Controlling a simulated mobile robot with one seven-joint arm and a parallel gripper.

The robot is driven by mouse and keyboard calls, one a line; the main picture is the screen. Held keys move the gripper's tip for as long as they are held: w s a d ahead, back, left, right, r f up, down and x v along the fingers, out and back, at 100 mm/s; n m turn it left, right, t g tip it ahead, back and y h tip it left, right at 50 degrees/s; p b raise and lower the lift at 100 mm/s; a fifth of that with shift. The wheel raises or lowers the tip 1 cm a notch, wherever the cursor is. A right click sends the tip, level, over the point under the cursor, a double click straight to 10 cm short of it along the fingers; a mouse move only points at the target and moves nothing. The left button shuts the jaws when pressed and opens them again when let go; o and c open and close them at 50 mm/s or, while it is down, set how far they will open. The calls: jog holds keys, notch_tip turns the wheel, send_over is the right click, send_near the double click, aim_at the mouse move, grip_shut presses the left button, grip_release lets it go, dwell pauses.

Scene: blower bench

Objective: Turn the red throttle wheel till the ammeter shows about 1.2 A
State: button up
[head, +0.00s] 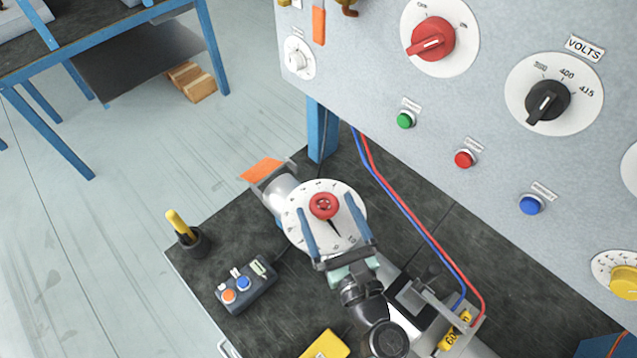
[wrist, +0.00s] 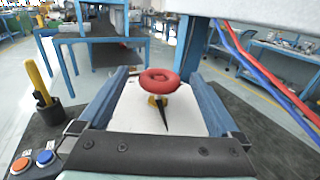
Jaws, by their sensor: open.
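The red throttle wheel (head: 323,206) sits at the centre of a round white dial (head: 295,222) with a scale on the bench. A black pointer on the dial points down and slightly right in the head view. The wheel (wrist: 160,80) also shows in the wrist view, above a brass-coloured stem and the black pointer. My gripper (head: 325,202) is open, its two blue fingers on either side of the wheel. A gap shows between each finger and the wheel in the wrist view. I can make out no ammeter in either view.
A grey panel (head: 385,95) with a red knob (head: 431,40), a black VOLTS knob (head: 547,101) and several push buttons rises behind. Red and blue cables run right of the dial. A two-button box (head: 246,287) and a black pen cup (head: 194,243) stand to the left.

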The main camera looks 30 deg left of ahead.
jog(key=shift+x, duration=2.8)
jog(key=c, duration=1.4)
jog(key=shift+d+h, duration=0.1)
jog(key=shift+h, duration=0.2)
